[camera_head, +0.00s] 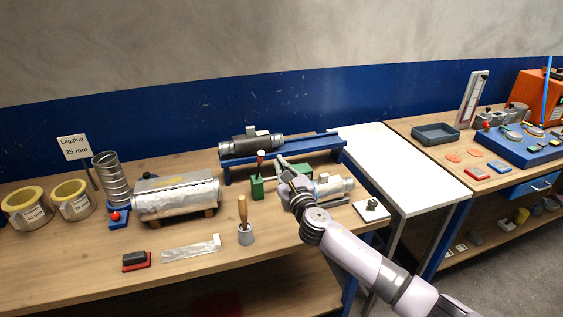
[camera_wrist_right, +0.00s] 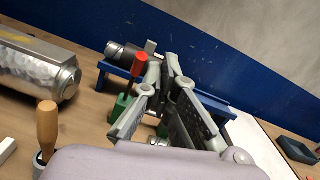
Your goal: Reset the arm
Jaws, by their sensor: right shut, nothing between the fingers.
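My right arm reaches in from the lower right of the head view. Its right gripper (camera_head: 285,176) is over the wooden bench, shut and empty. In the wrist view the gripper (camera_wrist_right: 160,85) shows its grey finger linkages close up. It is beside a green block with a red-handled tool (camera_head: 261,158), which also shows in the wrist view (camera_wrist_right: 137,68). A silver cylinder (camera_head: 334,186) lies just right of the gripper and is partly hidden by it. My left gripper is not in view.
A blue stand (camera_head: 240,170) carries a dark duct piece (camera_head: 250,145) behind the gripper. A large foil-wrapped duct (camera_head: 177,196) lies to the left. A wooden-handled tool (camera_head: 243,212) stands upright in front. A white table (camera_head: 405,180) is at right.

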